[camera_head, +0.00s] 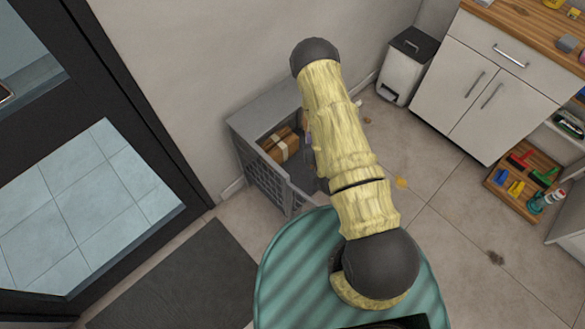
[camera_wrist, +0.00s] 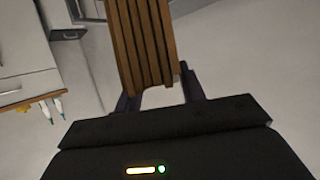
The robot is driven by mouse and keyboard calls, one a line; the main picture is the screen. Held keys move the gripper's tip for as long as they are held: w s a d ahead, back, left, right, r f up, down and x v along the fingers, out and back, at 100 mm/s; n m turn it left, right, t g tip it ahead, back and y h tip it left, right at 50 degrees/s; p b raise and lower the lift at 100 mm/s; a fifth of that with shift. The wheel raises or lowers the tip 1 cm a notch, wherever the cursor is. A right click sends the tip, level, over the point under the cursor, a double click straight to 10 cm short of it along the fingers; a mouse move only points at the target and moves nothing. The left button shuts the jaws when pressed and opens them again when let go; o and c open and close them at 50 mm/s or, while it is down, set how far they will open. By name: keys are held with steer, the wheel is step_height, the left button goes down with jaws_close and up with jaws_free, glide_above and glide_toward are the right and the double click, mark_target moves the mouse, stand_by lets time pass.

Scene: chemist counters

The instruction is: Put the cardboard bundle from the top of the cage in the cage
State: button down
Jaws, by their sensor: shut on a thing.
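The grey cage (camera_head: 262,172) with slatted sides stands against the wall, left of centre in the head view. A brown cardboard bundle with a pale band (camera_head: 283,146) shows within the cage's outline, left of my arm. In the wrist view, my gripper (camera_wrist: 156,86) is shut on a cardboard bundle (camera_wrist: 146,42), its layered edges running away from the fingers. In the head view my arm hides the gripper and the right part of the cage. I cannot tell whether the banded bundle there is the held one.
A white bin with a dark lid (camera_head: 407,62) and white cabinets (camera_head: 490,85) stand to the right. A low wooden shelf (camera_head: 523,172) holds small coloured items. A dark mat (camera_head: 185,283) lies by the glass door (camera_head: 95,190). Floor between is mostly clear.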

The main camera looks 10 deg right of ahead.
steer(key=w+f+n+y+b, duration=0.1)
steer(key=w+f+b, duration=0.3)
steer(key=f+b, duration=0.7)
steer(key=w+a+f+n+g+b, duration=0.1)
steer(key=w+f+b, duration=0.4)
steer(key=f+b, duration=0.7)
steer(key=w+f+g+y+b, duration=0.1)
steer(key=w+f+b, duration=0.4)
steer(key=f+b, duration=0.6)
steer(key=b, duration=0.4)
steer(key=shift+a+f+n+y, duration=0.2)
steer(key=shift+n+y, duration=0.1)
steer(key=shift+n, duration=0.1)
